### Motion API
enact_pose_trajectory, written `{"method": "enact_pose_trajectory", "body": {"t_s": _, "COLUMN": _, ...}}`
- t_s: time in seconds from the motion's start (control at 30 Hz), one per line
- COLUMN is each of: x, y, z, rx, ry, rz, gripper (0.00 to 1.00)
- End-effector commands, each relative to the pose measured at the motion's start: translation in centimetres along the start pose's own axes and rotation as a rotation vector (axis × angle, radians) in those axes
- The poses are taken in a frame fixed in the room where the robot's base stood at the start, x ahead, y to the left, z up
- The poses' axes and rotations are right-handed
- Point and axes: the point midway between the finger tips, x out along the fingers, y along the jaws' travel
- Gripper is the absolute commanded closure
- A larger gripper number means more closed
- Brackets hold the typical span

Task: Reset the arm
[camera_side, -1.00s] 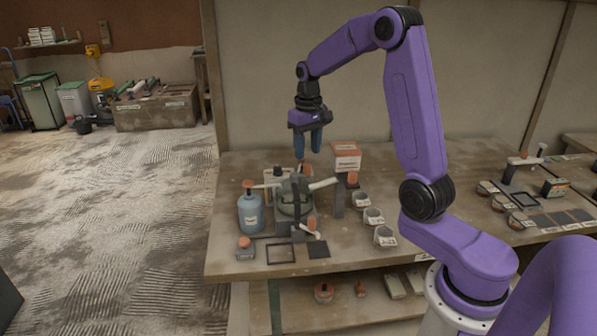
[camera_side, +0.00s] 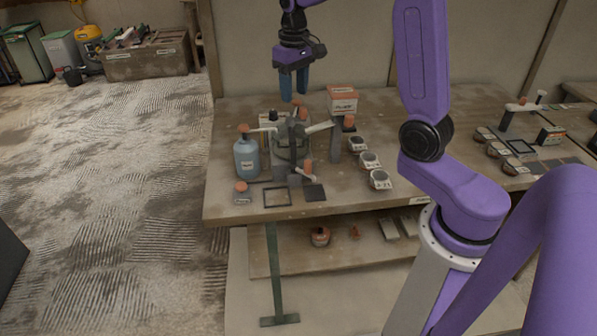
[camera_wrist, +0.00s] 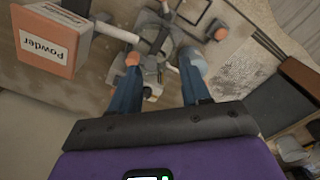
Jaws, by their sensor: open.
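My purple gripper (camera_side: 294,97) hangs above the bench (camera_side: 225,205), its two blue fingers pointing down, apart and empty. In the wrist view the fingers (camera_wrist: 158,78) are also spread with nothing between them. Below is a grey clamp-like apparatus (camera_side: 292,150) with pale handles and orange knobs. The fingertips are above its back part; the exact gap is hard to tell. An orange and white box (camera_side: 342,100) stands right of the gripper; the wrist view shows this box (camera_wrist: 48,42), labelled Powder, at upper left.
A blue-grey bottle (camera_side: 247,158) with an orange cap stands left of the apparatus. Several small labelled pots (camera_side: 369,161) line its right. A black square frame (camera_side: 277,197) and a dark plate (camera_side: 314,193) lie in front. Open air surrounds the gripper on the left.

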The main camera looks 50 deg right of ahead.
Motion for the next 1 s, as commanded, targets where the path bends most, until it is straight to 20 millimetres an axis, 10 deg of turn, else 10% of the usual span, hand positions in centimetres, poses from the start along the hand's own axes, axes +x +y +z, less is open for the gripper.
{"method": "enact_pose_trajectory", "body": {"t_s": 0.5, "x": 0.0, "y": -10.1, "z": 9.8, "rx": -0.461, "ry": 0.010, "rz": -0.004, "gripper": 0.53}}
{"method": "enact_pose_trajectory", "body": {"t_s": 1.0, "x": 1.0, "y": -12.8, "z": 22.6, "rx": -0.901, "ry": 0.019, "rz": -0.013, "gripper": 0.53}}
